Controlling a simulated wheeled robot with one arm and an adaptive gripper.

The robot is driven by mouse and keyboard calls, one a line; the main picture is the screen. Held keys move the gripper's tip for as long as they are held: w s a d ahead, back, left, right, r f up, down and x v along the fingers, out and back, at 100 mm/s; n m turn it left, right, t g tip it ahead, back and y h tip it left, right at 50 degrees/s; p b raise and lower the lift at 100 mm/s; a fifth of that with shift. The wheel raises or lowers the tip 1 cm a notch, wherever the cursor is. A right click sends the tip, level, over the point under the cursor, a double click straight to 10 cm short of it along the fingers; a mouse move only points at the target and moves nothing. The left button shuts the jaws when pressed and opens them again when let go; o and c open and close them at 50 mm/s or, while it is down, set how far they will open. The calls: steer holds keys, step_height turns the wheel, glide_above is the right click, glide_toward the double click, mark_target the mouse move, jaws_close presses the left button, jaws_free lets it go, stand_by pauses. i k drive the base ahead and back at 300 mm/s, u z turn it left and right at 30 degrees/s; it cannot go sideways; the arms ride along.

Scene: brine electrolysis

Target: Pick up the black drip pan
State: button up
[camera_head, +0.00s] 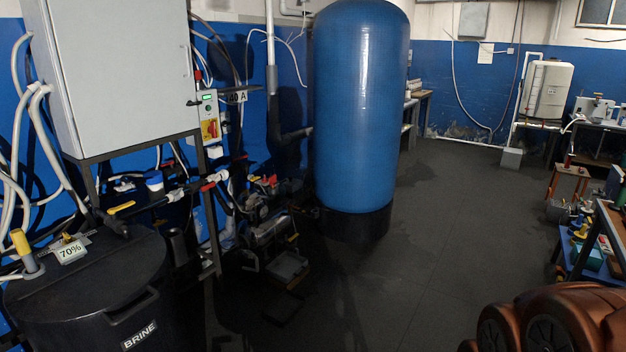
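A dark, shallow, tray-like object (288,267), which looks like the black drip pan, sits low by the pump and piping, left of the big blue tank's black base. It is small and dim against the dark floor, so its edges and exact support are hard to make out. My gripper is not in view. Copper-brown rounded links of my arm show at the lower right, far from the tray-like object.
A blue tank (361,110) stands behind the pump (272,230). A black brine tank (90,295) and a grey cabinet (115,70) fill the left. A cluttered blue shelf (590,262) is at the right. The middle floor (440,235) is clear.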

mark_target(283, 310)
steer(key=i, duration=3.2)
steer(key=u, duration=3.55)
